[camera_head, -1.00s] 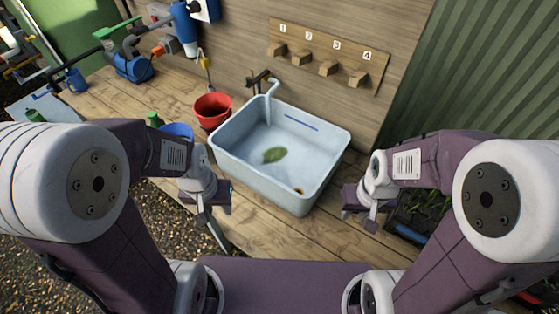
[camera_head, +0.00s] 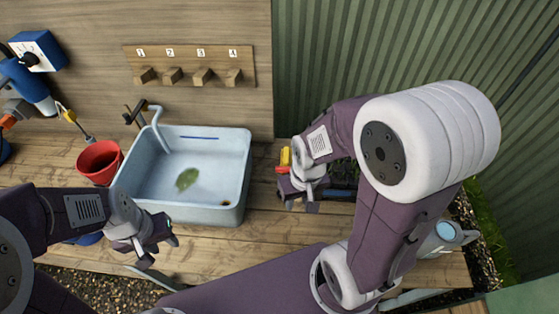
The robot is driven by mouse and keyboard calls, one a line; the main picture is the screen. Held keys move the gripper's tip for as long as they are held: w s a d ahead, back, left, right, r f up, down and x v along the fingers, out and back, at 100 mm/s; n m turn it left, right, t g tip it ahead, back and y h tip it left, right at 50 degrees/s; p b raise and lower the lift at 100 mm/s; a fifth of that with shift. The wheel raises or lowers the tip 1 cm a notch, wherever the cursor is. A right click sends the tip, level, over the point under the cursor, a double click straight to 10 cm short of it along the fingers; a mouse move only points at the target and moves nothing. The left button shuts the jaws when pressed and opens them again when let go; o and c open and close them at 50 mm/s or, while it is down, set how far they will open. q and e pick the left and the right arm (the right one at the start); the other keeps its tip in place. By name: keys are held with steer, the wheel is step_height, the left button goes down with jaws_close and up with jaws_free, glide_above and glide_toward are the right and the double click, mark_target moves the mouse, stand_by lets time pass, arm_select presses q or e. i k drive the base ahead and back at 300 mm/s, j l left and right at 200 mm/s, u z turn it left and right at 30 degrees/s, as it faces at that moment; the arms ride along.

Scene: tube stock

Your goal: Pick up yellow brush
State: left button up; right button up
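A small yellow item (camera_head: 285,157) shows just behind my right gripper, on the bench to the right of the sink. It may be the yellow brush, but most of it is hidden and its shape is unclear. A bit of red shows just below it. My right gripper (camera_head: 299,206) is in front of this item, its fingers apart, with nothing seen between them. My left gripper (camera_head: 160,252) is at the lower left, in front of the sink's near left corner. Its fingers are apart and empty.
A pale blue sink (camera_head: 215,214) with a green leaf (camera_head: 187,178) in it stands on the wooden bench (camera_head: 230,245). A red bucket (camera_head: 99,162) is at its left. Numbered wooden pegs (camera_head: 188,75) are on the wall. A pale can-like object (camera_head: 447,238) is at the right.

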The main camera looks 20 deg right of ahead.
mark_target(286, 154)
steer(key=l+z, duration=0.1)
steer(key=z, duration=0.7)
